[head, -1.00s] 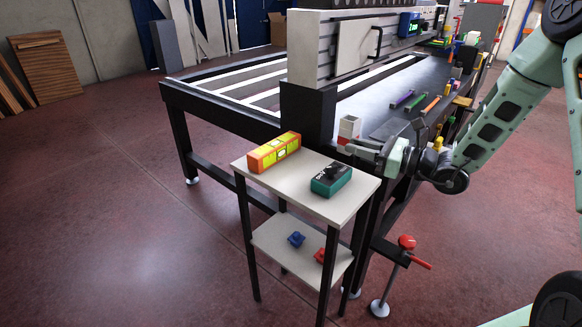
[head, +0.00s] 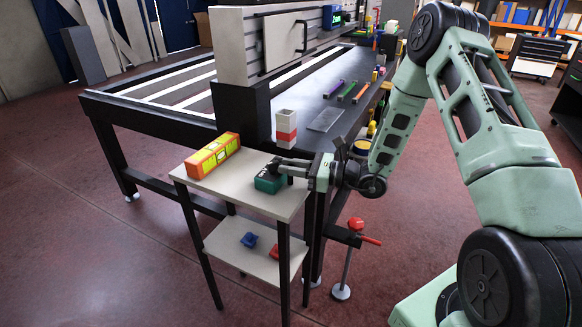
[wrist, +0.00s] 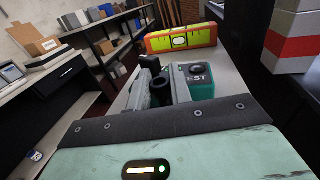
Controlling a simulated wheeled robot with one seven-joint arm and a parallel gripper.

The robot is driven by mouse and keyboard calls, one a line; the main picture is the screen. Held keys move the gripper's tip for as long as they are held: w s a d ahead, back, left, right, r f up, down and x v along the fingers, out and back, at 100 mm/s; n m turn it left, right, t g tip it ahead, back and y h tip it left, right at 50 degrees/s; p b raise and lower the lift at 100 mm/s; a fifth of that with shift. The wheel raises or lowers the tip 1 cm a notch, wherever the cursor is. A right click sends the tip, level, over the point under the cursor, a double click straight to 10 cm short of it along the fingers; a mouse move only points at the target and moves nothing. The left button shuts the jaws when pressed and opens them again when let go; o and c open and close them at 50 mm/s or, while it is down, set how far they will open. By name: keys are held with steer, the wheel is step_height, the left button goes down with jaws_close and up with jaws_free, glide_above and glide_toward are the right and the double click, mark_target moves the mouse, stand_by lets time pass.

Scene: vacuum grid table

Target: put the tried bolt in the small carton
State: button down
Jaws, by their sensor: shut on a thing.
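The dark bolt (wrist: 161,84) shows in the wrist view between the fingers of my gripper (wrist: 158,72), which is shut on it. In the head view my gripper (head: 276,166) is low over the green test block (head: 268,182) on the small side table. The block, marked TEST, also shows in the wrist view (wrist: 201,88), just right of the fingers. I cannot tell whether the bolt is still seated in the block. I cannot identify the small carton for sure in either view.
An orange and yellow box-like thing (head: 212,155) lies on the table top (head: 232,187), left of the block. A white and red stack (head: 286,128) stands on the bench (head: 352,92) behind. Blue (head: 249,240) and red pieces lie on the lower shelf.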

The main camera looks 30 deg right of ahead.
steer(key=shift+f, duration=0.2)
steer(key=c, duration=1.3)
jaws_free()
steer(key=shift+o, duration=0.2)
